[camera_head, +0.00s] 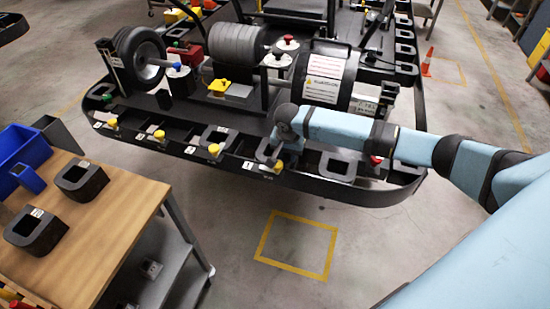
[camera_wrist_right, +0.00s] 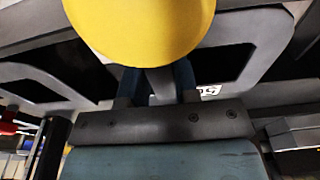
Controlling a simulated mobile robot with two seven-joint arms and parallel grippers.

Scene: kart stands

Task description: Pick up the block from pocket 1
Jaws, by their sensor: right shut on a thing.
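The kart's near side rail (camera_head: 200,152) holds a row of pockets with yellow knobs and small white labels. My left gripper is out of view.
A wooden-topped table (camera_head: 110,225) at the left carries two black hollow blocks (camera_head: 82,180) (camera_head: 36,231) and a blue bin (camera_head: 22,152). A tyre (camera_head: 140,55) and a motor (camera_head: 325,72) stand on the kart. The floor in front is clear around a yellow square (camera_head: 298,243).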

